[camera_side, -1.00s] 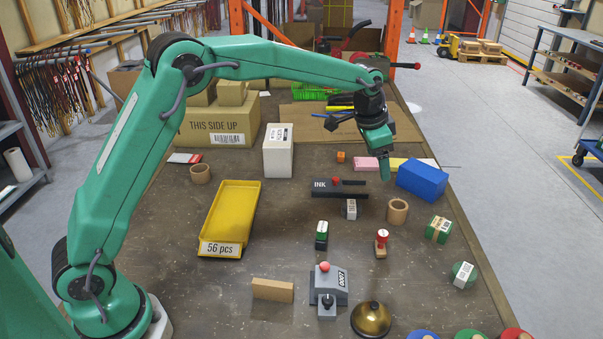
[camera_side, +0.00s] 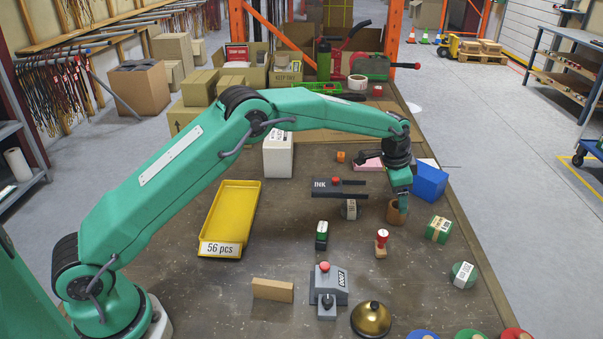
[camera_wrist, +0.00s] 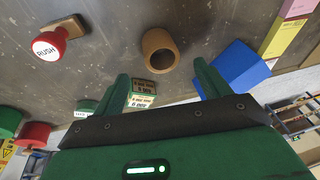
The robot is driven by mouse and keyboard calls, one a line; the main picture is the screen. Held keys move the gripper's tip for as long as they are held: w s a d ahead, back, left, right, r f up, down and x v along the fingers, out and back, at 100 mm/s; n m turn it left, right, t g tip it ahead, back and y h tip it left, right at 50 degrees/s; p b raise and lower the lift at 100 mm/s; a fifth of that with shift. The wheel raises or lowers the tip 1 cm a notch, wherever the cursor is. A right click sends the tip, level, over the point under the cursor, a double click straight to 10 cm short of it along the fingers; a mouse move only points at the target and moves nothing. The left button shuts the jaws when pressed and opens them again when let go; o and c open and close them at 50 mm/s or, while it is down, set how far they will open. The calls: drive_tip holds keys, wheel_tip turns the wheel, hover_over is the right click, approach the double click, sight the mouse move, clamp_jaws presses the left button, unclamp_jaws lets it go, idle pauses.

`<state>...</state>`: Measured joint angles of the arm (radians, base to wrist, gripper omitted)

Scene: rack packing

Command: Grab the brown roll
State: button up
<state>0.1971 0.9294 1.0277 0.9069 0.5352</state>
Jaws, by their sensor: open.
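The brown roll (camera_side: 395,215) stands on the table on the right side, partly hidden by my gripper (camera_side: 402,196) in the side view. My gripper reaches down at the roll; the side view does not show whether they touch. In the wrist view the roll (camera_wrist: 148,48) lies just ahead of my gripper (camera_wrist: 162,75), its hollow end visible. The two green fingers are apart, with nothing held between them. The roll sits beyond the fingertips in that view.
A blue block (camera_side: 430,183) stands close behind the roll on the right. A green taped box (camera_side: 439,229) is to its right, a red-topped stamp (camera_side: 381,243) in front, and a small labelled item (camera_side: 350,209) to its left. A yellow tray (camera_side: 229,217) lies further left.

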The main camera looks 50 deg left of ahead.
sight(397, 212)
drive_tip(key=shift+w+f, duration=0.15)
drive_tip(key=shift+f, duration=0.4)
drive_tip(key=shift+x, duration=2.65)
drive_tip(key=shift+c, duration=0.5)
drive_tip(key=c, duration=1.1)
